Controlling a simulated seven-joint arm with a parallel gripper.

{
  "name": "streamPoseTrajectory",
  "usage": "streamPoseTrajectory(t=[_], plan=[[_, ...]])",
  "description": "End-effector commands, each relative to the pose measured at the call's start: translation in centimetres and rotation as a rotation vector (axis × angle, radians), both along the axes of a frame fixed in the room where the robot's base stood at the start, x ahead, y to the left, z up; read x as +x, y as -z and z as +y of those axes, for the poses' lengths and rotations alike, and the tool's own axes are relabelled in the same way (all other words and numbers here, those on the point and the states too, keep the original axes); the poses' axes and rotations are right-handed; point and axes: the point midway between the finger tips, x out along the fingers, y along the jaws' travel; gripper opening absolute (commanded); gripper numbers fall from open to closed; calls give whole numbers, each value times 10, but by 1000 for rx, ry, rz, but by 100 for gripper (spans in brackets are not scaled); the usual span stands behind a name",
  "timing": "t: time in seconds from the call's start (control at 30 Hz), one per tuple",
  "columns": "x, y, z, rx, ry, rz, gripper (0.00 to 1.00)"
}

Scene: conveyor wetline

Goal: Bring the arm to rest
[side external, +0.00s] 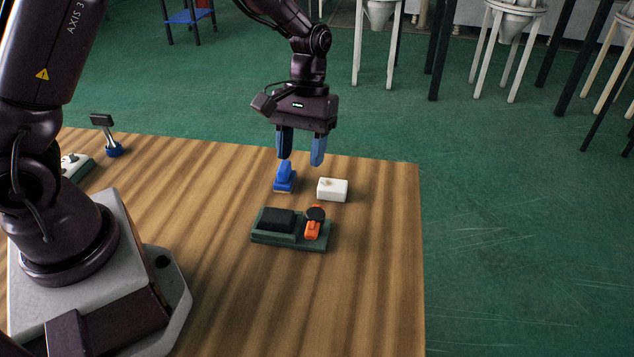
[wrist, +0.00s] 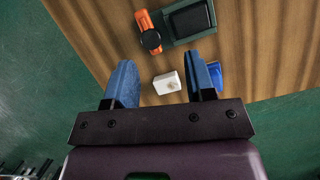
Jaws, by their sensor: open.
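My gripper (side external: 301,160) hangs above the far part of the wooden table, its two blue fingers apart with nothing between them. In the side external view the fingertips are over the area of a blue object (side external: 285,179) and a white block (side external: 332,189). In the wrist view the fingers (wrist: 163,84) point toward the table, and the white block (wrist: 168,82) shows between them. The blue object (wrist: 215,76) is partly hidden behind the right finger there.
A dark green base (side external: 262,238) with a black block (side external: 278,220) and an orange part (side external: 312,228) stands nearer the camera.

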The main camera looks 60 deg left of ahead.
Motion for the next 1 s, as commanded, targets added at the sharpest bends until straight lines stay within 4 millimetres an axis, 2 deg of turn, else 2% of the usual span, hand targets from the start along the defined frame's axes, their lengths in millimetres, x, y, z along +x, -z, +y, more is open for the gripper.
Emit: streamPoseTrajectory(t=[0.03, 0.3, 0.5, 0.7, 0.8, 1.0], plan=[[-8, -13, 1, 1, 43, -36, 50], [-57, -81, 6, 41, 292, -258, 50], [-102, -123, 10, 114, 450, -451, 50], [-142, -151, 14, 205, 539, -631, 50], [-155, -161, 14, 238, 545, -701, 50], [-163, -177, 14, 268, 536, -792, 50]])
